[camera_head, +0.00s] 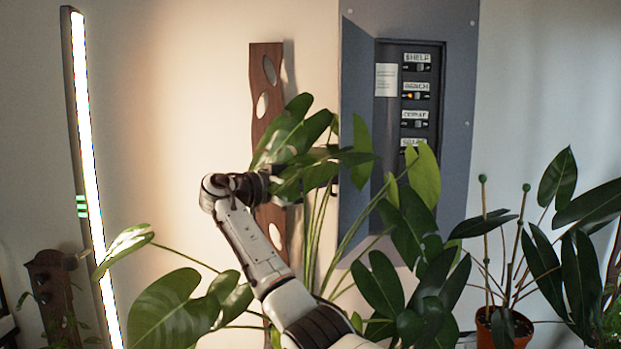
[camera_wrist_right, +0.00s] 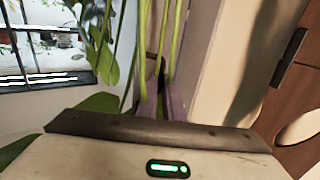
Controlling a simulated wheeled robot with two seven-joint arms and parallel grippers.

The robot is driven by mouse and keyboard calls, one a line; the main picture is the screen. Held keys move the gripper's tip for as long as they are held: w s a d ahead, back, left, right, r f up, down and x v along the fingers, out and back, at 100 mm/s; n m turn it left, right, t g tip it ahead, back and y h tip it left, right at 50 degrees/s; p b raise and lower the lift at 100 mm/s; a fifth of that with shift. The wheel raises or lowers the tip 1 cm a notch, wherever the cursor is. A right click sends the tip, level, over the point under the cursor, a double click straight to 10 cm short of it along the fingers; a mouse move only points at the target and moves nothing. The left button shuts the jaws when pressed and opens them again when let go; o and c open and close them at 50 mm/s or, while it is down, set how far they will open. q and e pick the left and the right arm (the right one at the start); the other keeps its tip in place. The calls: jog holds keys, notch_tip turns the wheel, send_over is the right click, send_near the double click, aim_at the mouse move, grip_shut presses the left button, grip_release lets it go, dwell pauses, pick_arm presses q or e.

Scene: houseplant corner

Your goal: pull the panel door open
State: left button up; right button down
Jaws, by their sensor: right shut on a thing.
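The grey panel door (camera_head: 355,140) stands open at the left of the wall panel, swung outward, its free edge toward me. Behind it the recess (camera_head: 417,85) shows a column of labelled switches, one with an orange light. My right gripper (camera_head: 322,186) reaches to the door's free edge from the left; leaves hide its fingertips in the head view. In the right wrist view, its fingers (camera_wrist_right: 160,105) are close together around a dark piece (camera_wrist_right: 156,70) that looks like the door's handle, partly covered by green stems. My left gripper is not in view.
Large leaves (camera_head: 385,285) and stems stand in front of the door and my right arm. A potted plant (camera_head: 503,330) stands at the right. A lit tube lamp (camera_head: 88,150) leans at the left. A wooden board (camera_head: 266,100) with oval holes stands behind my gripper.

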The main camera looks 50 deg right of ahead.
jog(key=shift+d, duration=0.3)
jog(key=c, duration=2.1)
grip_release()
jog(key=shift+d, duration=0.15)
jog(key=shift+o, duration=1)
jog(key=shift+s+d+f, duration=0.1)
jog(key=shift+d+f, duration=0.05)
jog(key=shift+d, duration=0.1)
jog(key=b+v, duration=0.1)
jog(key=v, duration=1)
jog(key=shift+b, duration=0.35)
